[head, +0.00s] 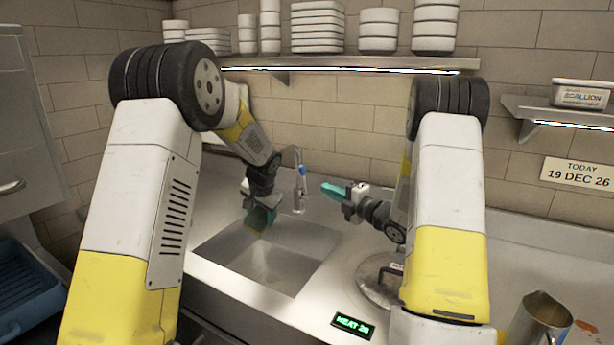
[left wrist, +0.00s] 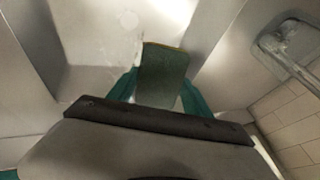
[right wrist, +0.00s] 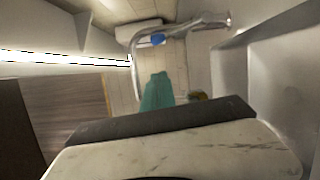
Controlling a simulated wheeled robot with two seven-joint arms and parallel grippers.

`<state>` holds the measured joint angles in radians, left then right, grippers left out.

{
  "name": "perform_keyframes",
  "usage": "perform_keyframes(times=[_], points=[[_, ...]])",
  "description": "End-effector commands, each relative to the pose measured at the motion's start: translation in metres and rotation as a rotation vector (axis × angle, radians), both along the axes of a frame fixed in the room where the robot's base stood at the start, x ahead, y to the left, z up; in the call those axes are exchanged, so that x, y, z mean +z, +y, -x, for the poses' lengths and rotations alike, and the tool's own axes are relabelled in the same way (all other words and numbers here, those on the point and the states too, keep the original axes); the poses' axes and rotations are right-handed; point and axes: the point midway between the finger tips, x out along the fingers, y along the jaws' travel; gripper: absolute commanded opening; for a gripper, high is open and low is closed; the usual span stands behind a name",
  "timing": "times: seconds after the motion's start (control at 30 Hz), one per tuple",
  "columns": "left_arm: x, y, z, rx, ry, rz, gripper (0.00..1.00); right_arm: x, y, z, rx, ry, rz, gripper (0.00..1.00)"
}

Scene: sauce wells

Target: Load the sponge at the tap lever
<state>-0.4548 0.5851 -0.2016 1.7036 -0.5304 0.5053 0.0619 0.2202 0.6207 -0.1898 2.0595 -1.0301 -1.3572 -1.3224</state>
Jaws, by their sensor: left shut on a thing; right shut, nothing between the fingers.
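The sponge (left wrist: 164,75), green with a yellowish edge, is held between the teal fingers of my left gripper (left wrist: 160,92). In the head view my left gripper (head: 260,217) hangs with it over the left part of the sink (head: 262,268). The tap (head: 299,188) stands behind the sink, with a blue part on it that looks like the lever (head: 303,170). It also shows in the right wrist view (right wrist: 157,39). My right gripper (head: 332,190) is shut and empty, pointing left, to the right of the tap and apart from it.
A round metal lid (head: 376,290) lies right of the sink by a green-lit display (head: 353,325). A metal jug (head: 540,322) stands at the front right. A shelf (head: 350,63) with stacked dishes runs along the back wall. A blue bin (head: 28,285) is at the left.

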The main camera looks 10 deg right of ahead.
Motion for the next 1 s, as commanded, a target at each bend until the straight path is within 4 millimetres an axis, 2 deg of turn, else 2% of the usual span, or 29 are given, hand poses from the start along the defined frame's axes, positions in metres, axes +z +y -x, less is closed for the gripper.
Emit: perform_keyframes(times=[0.17,0.6,0.8,1.0], points=[[0.000,0.000,0.000,0.000,0.000,0.000,0.26,-0.001,0.009,-0.010,0.013,-0.018,0.032,0.00],[0.000,0.000,0.000,0.000,0.000,0.000,0.26,0.002,0.061,-0.082,0.011,-0.016,0.028,0.00],[0.000,0.000,0.000,0.000,0.000,0.000,0.26,0.006,0.053,-0.109,0.008,-0.017,0.029,0.00],[0.000,0.000,0.000,0.000,0.000,0.000,0.26,0.007,0.052,-0.118,0.009,-0.017,0.028,0.00]])
